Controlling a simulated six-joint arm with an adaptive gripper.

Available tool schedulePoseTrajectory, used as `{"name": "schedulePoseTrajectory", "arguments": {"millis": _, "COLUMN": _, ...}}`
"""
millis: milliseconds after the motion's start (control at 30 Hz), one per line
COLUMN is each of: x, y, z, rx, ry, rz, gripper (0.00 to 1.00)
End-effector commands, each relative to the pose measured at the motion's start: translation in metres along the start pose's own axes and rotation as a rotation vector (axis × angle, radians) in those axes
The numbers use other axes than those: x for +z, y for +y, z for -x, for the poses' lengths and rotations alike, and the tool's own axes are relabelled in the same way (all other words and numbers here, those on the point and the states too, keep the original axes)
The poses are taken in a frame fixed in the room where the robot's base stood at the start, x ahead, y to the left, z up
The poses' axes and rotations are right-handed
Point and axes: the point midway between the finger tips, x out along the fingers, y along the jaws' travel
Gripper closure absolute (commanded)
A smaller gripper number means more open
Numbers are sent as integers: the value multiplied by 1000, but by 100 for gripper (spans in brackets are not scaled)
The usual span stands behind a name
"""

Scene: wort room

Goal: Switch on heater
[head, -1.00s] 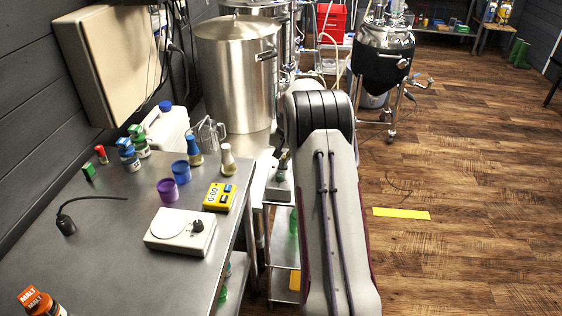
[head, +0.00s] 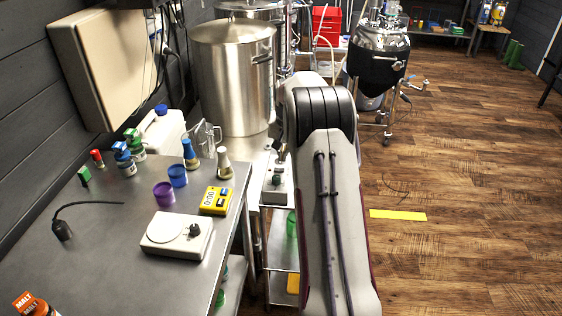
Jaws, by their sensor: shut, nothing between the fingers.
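No part in view is clearly marked as the heater. A grey box (head: 275,196) with a dark knob or switch on top stands beside the steel kettle (head: 233,85), just left of my arm. A white flat device (head: 165,232) with a round plate and a black knob sits on the steel table. I cannot tell whether either is on. My arm rises through the middle of the view and bends at a black joint. My gripper is not in view; its position relative to these things does not show.
The steel table (head: 110,240) holds a yellow timer (head: 216,200), purple and blue cups, small bottles, a black cabled probe (head: 62,230) and a white canister (head: 162,131). A wall cabinet (head: 105,65) hangs above. A dark wheeled tank (head: 377,65) stands behind right. The right floor is mostly clear.

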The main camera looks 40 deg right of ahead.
Motion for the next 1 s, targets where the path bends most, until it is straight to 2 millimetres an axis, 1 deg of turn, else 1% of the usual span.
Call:
{"name": "schedulePoseTrajectory", "arguments": {"millis": 33, "x": -1, "y": -2, "z": 9, "rx": -1, "ry": 4, "rz": 1, "gripper": 100}}
{"name": "schedulePoseTrajectory", "arguments": {"millis": 100, "x": 0, "y": -4, "z": 20, "rx": -1, "ry": 3, "rz": 1, "gripper": 100}}
{"name": "schedulePoseTrajectory", "arguments": {"millis": 400, "x": 0, "y": -11, "z": 65, "rx": -1, "ry": 2, "rz": 1, "gripper": 100}}
{"name": "schedulePoseTrajectory", "arguments": {"millis": 533, "x": 0, "y": -13, "z": 81, "rx": -1, "ry": 2, "rz": 1, "gripper": 100}}
{"name": "schedulePoseTrajectory", "arguments": {"millis": 733, "x": 0, "y": -15, "z": 94, "rx": 0, "ry": 0, "rz": 0, "gripper": 100}}
{"name": "schedulePoseTrajectory", "arguments": {"millis": 1000, "x": 0, "y": -16, "z": 97, "rx": 0, "ry": 0, "rz": 0, "gripper": 100}}
